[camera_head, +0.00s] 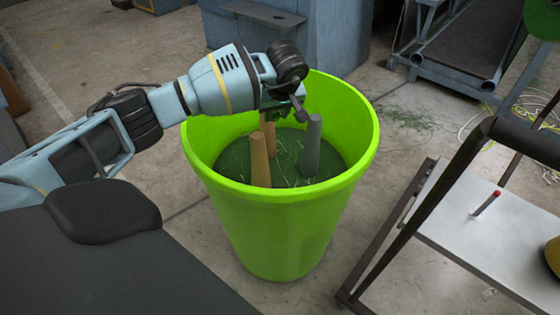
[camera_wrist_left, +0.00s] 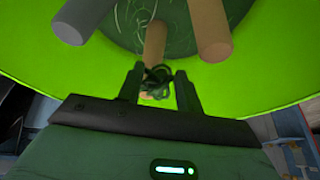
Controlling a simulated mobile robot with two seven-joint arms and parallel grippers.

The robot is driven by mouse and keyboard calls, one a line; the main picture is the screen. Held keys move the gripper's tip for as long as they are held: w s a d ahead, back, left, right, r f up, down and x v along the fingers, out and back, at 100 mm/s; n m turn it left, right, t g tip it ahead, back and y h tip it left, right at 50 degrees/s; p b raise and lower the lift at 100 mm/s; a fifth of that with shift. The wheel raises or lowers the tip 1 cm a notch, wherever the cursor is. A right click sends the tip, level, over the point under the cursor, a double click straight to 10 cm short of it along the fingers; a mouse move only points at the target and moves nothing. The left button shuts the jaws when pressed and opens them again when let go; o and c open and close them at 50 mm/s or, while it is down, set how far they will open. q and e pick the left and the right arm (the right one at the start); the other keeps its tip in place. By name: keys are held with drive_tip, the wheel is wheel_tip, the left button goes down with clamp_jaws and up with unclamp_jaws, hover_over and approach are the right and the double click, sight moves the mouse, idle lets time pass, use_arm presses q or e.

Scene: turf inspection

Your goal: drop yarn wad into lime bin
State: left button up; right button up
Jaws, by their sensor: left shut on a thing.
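The lime bin (camera_head: 285,230) stands upright on the floor in the middle of the head view. Its bright green wall (camera_wrist_left: 255,85) also fills much of the left wrist view. My left gripper (camera_head: 288,106) is over the bin's opening, near its far side. In the left wrist view the gripper (camera_wrist_left: 160,88) is shut on a small, tangled dark green yarn wad (camera_wrist_left: 157,77). In the head view the wad is hard to make out against the gripper and the dark bin interior. My right gripper is not in view.
Inside the bin are a tan cylinder (camera_head: 260,160), another brownish one (camera_head: 269,140), a grey one (camera_head: 313,147) and green strands. A metal-framed table (camera_head: 470,235) with a red-tipped pen-like thing (camera_head: 486,203) stands right. A blue-grey cabinet (camera_head: 335,35) is behind the bin.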

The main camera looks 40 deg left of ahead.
use_arm(q)
drive_tip(key=o, duration=0.8)
drive_tip(key=shift+o, duration=1.2)
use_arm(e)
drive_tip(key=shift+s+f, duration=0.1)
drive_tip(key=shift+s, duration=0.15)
use_arm(q)
drive_tip(key=v, duration=0.8)
drive_tip(key=shift+p, duration=0.45)
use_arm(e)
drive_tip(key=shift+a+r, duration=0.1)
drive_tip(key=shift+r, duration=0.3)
use_arm(q)
drive_tip(key=shift+f, duration=0.15)
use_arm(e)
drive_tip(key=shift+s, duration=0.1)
